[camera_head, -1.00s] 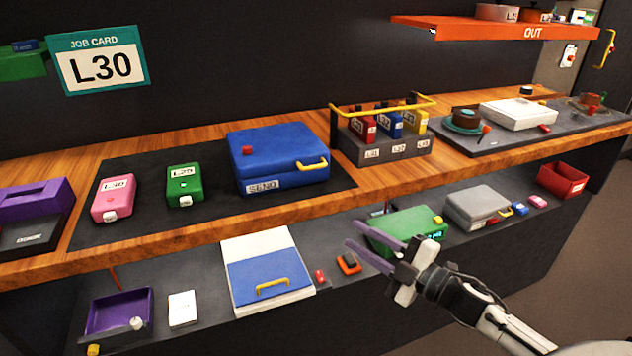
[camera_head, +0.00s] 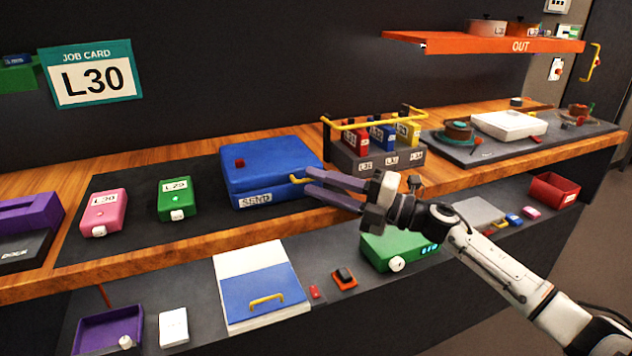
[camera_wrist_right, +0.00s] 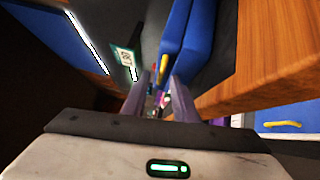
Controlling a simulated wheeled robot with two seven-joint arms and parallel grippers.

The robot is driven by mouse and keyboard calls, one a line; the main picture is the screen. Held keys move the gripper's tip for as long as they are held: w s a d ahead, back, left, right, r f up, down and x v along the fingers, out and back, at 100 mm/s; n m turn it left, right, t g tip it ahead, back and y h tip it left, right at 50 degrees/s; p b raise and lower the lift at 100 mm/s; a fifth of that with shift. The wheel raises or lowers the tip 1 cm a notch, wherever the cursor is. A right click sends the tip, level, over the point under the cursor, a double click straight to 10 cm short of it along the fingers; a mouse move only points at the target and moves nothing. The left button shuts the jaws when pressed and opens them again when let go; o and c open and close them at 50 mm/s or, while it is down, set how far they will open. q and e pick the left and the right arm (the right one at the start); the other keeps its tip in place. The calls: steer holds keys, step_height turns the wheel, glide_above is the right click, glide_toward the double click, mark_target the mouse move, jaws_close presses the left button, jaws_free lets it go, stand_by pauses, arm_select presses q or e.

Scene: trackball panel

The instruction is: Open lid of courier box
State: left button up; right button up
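The courier box (camera_head: 265,165) is the blue box labelled SEND, on the dark mat on the wooden bench. Its lid is down, with a small red piece on top and a yellow handle (camera_head: 298,180) at the front right. My right gripper (camera_head: 307,181) is open, its two purple-grey fingers pointing left at that handle. In the right wrist view, the blue box (camera_wrist_right: 175,35) lies just ahead and a bit of yellow handle (camera_wrist_right: 163,63) shows between the fingertips (camera_wrist_right: 168,82). I cannot tell whether the fingers touch the handle. My left gripper is not in view.
A pink L30 box (camera_head: 104,212) and a green box (camera_head: 177,198) stand left of the blue box. A rack (camera_head: 375,155) with a yellow bar stands close on its right. A lower shelf holds a blue-and-white case (camera_head: 260,290) and a green device (camera_head: 385,250).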

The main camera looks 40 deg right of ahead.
steer(key=shift+w+a, duration=0.3)
steer(key=shift+w, duration=0.15)
jaws_close()
stand_by(1.2)
